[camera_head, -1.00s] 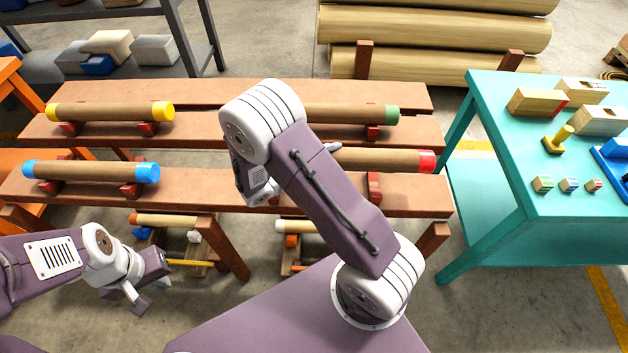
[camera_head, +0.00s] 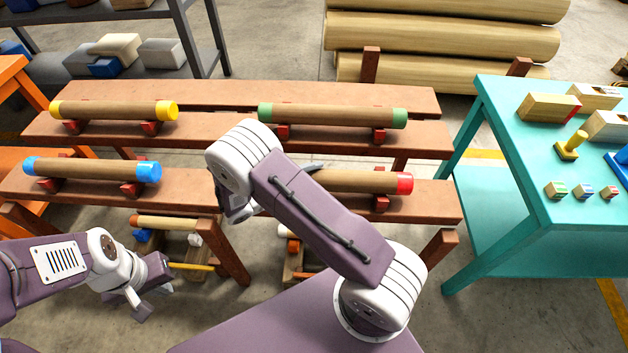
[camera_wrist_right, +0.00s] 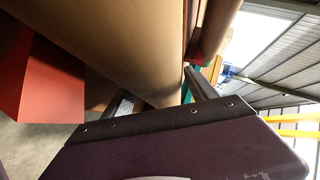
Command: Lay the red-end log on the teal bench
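The red-end log (camera_head: 360,181) lies on the near brown bench, its red end to the right and its left part hidden behind my right arm. A red rest (camera_head: 381,202) is under its right part. My right gripper is mostly hidden by its arm; one grey finger shows at the log's upper edge. In the right wrist view the log (camera_wrist_right: 125,45) passes close to the fingers, but I cannot tell whether they press on it. My left gripper (camera_head: 150,299) is open and empty, low in front of the bench. The teal bench (camera_head: 512,180) stands at the right.
Blue-end (camera_head: 90,168), yellow-end (camera_head: 113,110) and green-end (camera_head: 332,115) logs lie on the brown benches. Wooden blocks (camera_head: 548,106) and a yellow-handled stamp (camera_head: 572,146) occupy the teal bench; its near-left top is bare. Large logs (camera_head: 440,40) are stacked behind.

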